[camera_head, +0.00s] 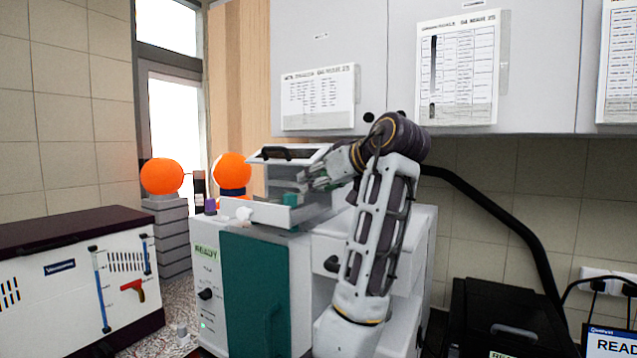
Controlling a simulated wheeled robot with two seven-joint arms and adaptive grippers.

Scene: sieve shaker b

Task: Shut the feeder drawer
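The white and teal sieve shaker (265,290) stands in the middle of the view. What looks like its feeder drawer (265,213) is a pale tray at the top of the machine, sticking out toward the left front, with a small white knob on its front. A pale panel with a dark handle (290,153) sits tilted above it. My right arm rises from the bottom centre, and its gripper (306,181) is over the rear part of the drawer, below the panel. Its fingers are small and overlap the machine, so contact and opening are unclear. My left gripper is out of view.
A dark-topped white device (80,280) stands at the left. A black case (510,320) and a screen (610,340) are at the lower right. Grey wall cabinets (395,50) hang above my arm.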

